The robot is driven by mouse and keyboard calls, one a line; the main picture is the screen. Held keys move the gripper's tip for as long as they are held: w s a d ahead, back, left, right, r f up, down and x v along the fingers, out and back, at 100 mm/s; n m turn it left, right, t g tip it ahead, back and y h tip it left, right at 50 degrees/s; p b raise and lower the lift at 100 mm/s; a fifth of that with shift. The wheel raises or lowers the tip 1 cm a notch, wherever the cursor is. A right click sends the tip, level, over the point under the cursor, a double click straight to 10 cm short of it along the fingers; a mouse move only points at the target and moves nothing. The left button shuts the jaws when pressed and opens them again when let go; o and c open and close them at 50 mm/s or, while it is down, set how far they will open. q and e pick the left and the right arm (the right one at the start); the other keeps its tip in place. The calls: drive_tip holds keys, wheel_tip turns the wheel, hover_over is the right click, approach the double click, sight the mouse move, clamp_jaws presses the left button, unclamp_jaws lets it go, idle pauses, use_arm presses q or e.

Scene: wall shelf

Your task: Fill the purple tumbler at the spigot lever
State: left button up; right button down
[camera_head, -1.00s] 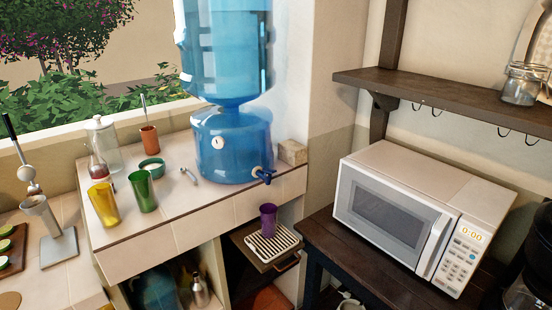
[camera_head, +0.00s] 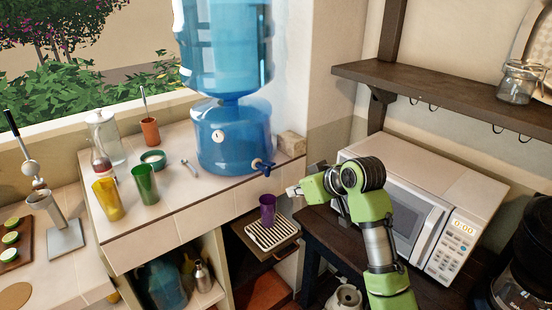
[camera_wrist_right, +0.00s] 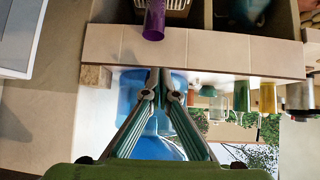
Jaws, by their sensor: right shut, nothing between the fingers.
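The purple tumbler (camera_head: 268,211) stands upright on the slatted drip tray (camera_head: 262,238), below the blue spigot (camera_head: 262,166) of the water dispenser (camera_head: 230,140). My right gripper (camera_head: 292,191) is shut and empty, to the right of the tumbler and below and right of the spigot, apart from both. In the right wrist view, which is upside down, my fingertips (camera_wrist_right: 160,74) meet in front of the counter edge, with the purple tumbler (camera_wrist_right: 154,20) beyond them. The spigot is not clear there, as my fingers cover that area. My left gripper is not in view.
A yellow tumbler (camera_head: 107,199) and a green tumbler (camera_head: 145,184) stand on the counter at left. The microwave (camera_head: 395,205) is beside my right arm, with a dark wall shelf (camera_head: 440,95) above. Open space lies in front of the tray.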

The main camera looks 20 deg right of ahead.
drive_tip(key=w+d+r+t+y, duration=0.1)
drive_tip(key=w+r, duration=0.4)
drive_tip(key=r, duration=0.7)
drive_tip(key=shift+d+t, duration=0.2)
drive_tip(key=shift+t, duration=0.1)
drive_tip(key=shift+w, duration=0.1)
drive_tip(key=p, duration=0.4)
hover_over(273, 164)
wheel_tip(273, 164, down, 5)
drive_tip(key=shift+f, duration=0.1)
drive_tip(key=f, duration=0.1)
drive_tip(key=f+p, duration=0.1)
drive_tip(key=s+f, duration=0.1)
drive_tip(key=shift+s+d+f, duration=0.1)
drive_tip(key=shift+d+f, duration=0.2)
drive_tip(key=shift+f, duration=0.1)
drive_tip(key=shift+f, duration=0.1)
